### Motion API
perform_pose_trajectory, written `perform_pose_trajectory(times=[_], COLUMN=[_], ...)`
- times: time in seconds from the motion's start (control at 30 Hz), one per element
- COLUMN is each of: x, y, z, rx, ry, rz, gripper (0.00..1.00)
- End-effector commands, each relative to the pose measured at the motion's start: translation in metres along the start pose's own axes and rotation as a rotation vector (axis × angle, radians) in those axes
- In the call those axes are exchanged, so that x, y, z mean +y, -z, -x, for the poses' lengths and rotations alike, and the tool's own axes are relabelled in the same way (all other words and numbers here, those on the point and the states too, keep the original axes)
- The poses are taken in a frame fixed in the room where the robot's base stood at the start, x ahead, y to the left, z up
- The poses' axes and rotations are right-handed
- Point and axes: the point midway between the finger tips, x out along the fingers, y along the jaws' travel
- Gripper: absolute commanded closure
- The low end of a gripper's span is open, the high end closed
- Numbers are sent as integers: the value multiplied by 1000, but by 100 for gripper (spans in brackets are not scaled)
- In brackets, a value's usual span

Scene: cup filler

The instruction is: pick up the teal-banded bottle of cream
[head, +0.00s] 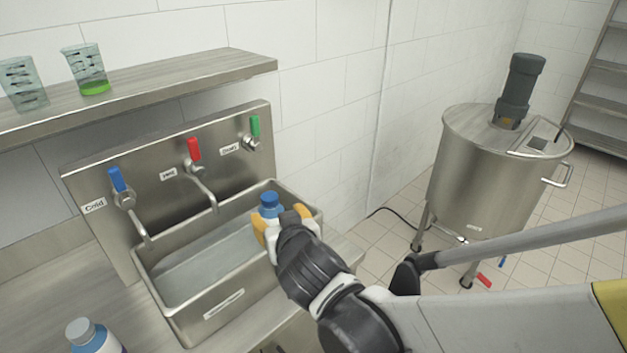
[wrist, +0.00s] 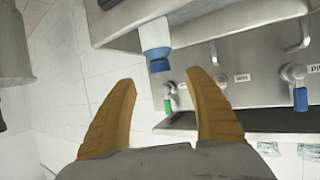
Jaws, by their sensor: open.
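A pale bottle with a blue cap (head: 269,199) stands at the right end of the sink basin, its lower body hidden by my gripper and the rim. In the wrist view the gap between my fingers (wrist: 161,82) is empty. A second bottle with a grey cap (head: 80,330) stands on the counter at lower left, cut by the frame edge. I cannot make out a teal band on either bottle.
The steel sink (head: 188,312) has walls around the basin and taps with blue, red (head: 194,149) and green handles behind it. Two beakers, one holding green liquid (head: 95,87), stand on the shelf above. A steel mixing tank (head: 480,185) stands on the floor at right.

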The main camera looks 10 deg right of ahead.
Motion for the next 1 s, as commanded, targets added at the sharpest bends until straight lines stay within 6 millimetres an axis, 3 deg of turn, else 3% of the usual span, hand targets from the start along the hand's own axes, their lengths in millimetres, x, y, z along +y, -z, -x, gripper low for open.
perform_pose_trajectory(times=[0.1, 0.3, 0.57, 0.83, 1.0], x=[-9, -8, -7, -6, -6], y=[2, 1, 3, 4, 6], z=[-10, -45, -64, -104, -110], rx=[16, 17, 16, 15, 15], ry=[15, 13, 12, 12, 13], rz=[0, 0, 0, -1, 0], gripper=[38, 38, 38, 38, 38])
